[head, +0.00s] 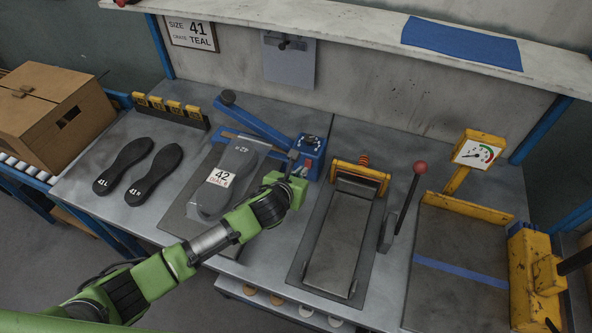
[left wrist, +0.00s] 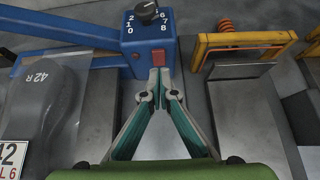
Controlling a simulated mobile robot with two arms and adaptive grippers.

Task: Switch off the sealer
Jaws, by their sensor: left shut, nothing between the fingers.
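The sealer has a blue control box (head: 311,157) and a long blue arm (head: 255,122) raised at a slant. In the left wrist view its box (left wrist: 137,45) carries a black dial (left wrist: 147,11) ringed by numbers and a red switch (left wrist: 158,59) below it. My left gripper (head: 293,158) is at the front of the box. In the left wrist view its fingertips (left wrist: 159,82) are together, empty, just below the red switch. I cannot tell whether they touch it. A bagged grey sole (head: 235,165) labelled 42 lies left of the box. My right gripper is not in view.
Two dark soles (head: 124,165) marked 41 lie at the left, near a cardboard box (head: 48,110). A yellow-framed press (head: 340,235) and a red-knobbed lever (head: 420,168) stand right of the sealer.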

